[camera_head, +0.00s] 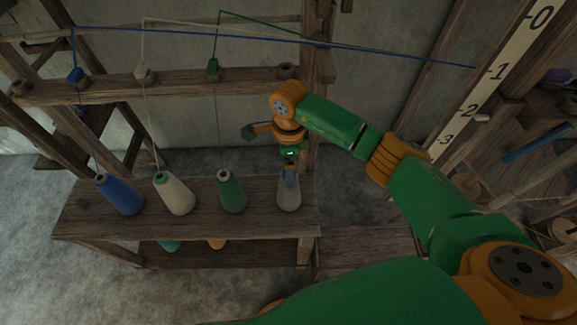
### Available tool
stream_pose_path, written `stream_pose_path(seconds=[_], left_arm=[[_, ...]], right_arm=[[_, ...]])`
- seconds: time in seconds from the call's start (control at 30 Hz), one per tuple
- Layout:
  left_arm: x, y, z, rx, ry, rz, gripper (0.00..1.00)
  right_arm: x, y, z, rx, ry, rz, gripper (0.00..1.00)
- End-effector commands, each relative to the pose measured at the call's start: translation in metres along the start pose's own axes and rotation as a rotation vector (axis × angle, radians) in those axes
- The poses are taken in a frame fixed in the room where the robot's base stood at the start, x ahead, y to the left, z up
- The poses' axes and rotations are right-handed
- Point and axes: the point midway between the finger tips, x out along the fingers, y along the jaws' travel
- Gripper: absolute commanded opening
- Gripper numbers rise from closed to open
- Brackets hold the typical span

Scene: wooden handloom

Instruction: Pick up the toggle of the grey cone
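The grey cone (289,194) stands at the right end of the lower wooden shelf. My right gripper (289,168) is directly above the cone's top, pointing down. A small blue-grey piece shows between the gripper and the cone tip; I cannot tell whether it is the toggle or part of the gripper. The grey cone's toggle is not clearly visible. The fingers are too small and dark to tell whether they are open or shut. My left gripper is not in view.
Blue (120,195), cream (174,194) and green (232,192) cones stand left of the grey one. Their threads run up through blue (75,75), cream (142,73) and green (213,68) toggles at the upper rail (178,76). A numbered scale (486,83) stands at right.

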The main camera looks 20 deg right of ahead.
Motion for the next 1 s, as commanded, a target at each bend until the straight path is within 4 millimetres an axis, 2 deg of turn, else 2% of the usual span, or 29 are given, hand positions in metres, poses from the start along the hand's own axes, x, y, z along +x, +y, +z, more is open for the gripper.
stream_pose_path(seconds=[0.1,0.13,0.43,0.77,0.9,1.0], left_arm=[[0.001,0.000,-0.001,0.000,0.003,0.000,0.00],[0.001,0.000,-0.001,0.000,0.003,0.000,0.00],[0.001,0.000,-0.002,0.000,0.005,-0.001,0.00],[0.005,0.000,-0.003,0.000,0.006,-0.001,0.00],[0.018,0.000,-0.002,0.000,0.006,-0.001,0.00],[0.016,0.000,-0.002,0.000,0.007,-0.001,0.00]], right_arm=[[0.000,0.000,0.000,0.000,-0.001,0.000,0.93],[0.000,0.000,0.000,0.000,-0.001,0.000,0.87],[0.000,0.000,0.000,0.000,-0.002,0.000,0.06],[-0.006,-0.001,0.001,0.000,-0.004,-0.002,0.05],[-0.029,-0.001,0.001,-0.001,-0.004,-0.007,0.05],[-0.056,0.021,0.003,-0.007,-0.005,-0.006,0.05]])
